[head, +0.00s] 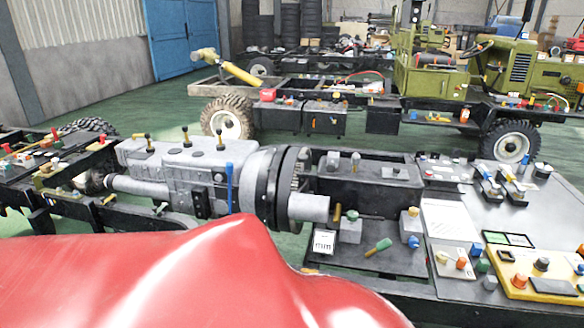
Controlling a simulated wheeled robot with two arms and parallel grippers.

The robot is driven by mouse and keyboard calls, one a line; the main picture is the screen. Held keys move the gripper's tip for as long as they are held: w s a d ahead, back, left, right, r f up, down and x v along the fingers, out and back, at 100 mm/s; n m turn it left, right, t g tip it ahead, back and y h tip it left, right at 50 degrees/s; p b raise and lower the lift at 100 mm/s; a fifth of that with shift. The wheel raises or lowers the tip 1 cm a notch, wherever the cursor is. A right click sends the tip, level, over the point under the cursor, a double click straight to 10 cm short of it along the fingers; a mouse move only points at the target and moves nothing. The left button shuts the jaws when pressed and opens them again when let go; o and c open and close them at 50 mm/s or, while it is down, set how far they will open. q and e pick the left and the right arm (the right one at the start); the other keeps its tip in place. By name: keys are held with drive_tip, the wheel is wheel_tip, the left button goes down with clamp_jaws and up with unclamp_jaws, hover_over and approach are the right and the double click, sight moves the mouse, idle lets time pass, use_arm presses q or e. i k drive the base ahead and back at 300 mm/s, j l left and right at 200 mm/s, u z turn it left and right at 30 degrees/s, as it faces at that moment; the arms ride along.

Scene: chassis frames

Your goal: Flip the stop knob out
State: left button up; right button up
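I cannot tell for sure which part is the stop knob. A yellow control box (507,287) at the lower right carries an orange-red knob (519,281) and a dark-topped knob (541,264). Another red knob (581,250) is at the right edge, partly cut off. A pale plate (452,264) beside the yellow box holds small orange and yellow knobs. Whether any of these is flipped in or out is too small to tell. Neither of my grippers is in view.
A glossy red surface (190,275) fills the lower left foreground and hides part of the near frame. A grey gearbox (180,165) with a black flange sits on the chassis. A green-handled tool (378,247) lies on a dark plate. A green truck (435,80) stands behind.

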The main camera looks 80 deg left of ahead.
sight(331, 167)
drive_tip(key=u, duration=2.3)
drive_tip(key=i+l+u, duration=0.2)
drive_tip(key=l+u, duration=0.2)
drive_tip(key=l, duration=0.25)
drive_tip(key=l+u, duration=0.4)
drive_tip(key=l, duration=0.3)
drive_tip(key=l+u, duration=0.4)
drive_tip(key=l, duration=0.35)
